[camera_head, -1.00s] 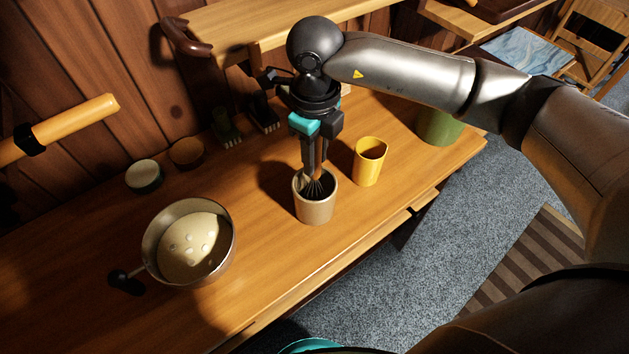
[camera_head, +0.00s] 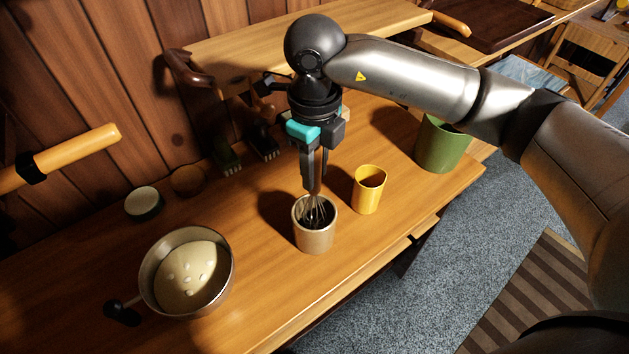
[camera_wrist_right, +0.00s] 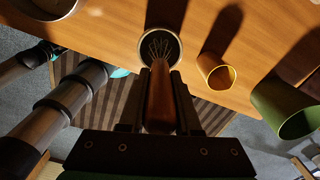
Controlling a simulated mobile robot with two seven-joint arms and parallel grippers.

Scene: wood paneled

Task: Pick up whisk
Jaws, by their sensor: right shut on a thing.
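The whisk has a brown wooden handle and wire loops. Its wires (camera_head: 315,207) show at the mouth of a beige cup (camera_head: 315,237) in the head view. My right gripper (camera_head: 312,188) is above the cup, pointing down, shut on the whisk's handle. In the right wrist view the handle (camera_wrist_right: 160,98) lies between the fingers, and the wires are over or in the cup's mouth (camera_wrist_right: 160,34). The lower wire ends are hidden by the cup in the head view. My left gripper is not in view.
A yellow cup (camera_head: 368,195) stands close to the right of the beige cup. A green container (camera_head: 440,148) is farther right. A metal pot (camera_head: 155,262) with pale contents is at left. A wooden shelf (camera_head: 230,65) is behind the arm.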

